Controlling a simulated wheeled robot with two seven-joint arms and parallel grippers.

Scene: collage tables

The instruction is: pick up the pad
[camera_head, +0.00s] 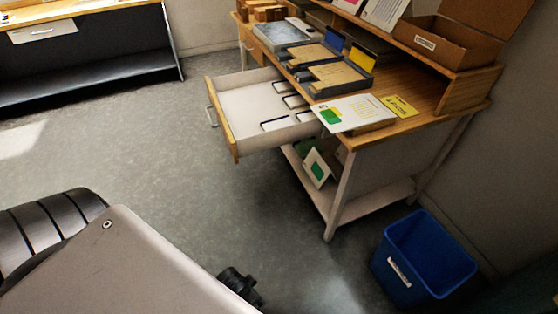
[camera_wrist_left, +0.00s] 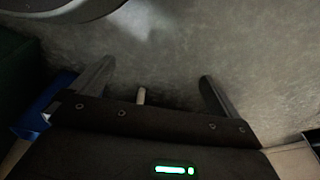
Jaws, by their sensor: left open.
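Two shallow trays with tan tops and raised lids stand on the desk in the head view, one with a blue lid (camera_head: 335,39) and one with a yellow lid (camera_head: 361,59). A white sheet or pad with a green square (camera_head: 352,113) lies at the desk's front corner. I cannot tell which of these is the pad. My left gripper (camera_wrist_left: 156,72) shows in its wrist view, open and empty over bare grey floor, with nothing from the desktop between its fingers. My right gripper is not in view.
The desk's drawer (camera_head: 232,135) is pulled out, with thin dark-edged items inside. A blue bin (camera_head: 423,260) stands on the floor at right. A cardboard box (camera_head: 440,43) sits on the upper shelf. Open floor (camera_head: 150,150) lies left of the desk.

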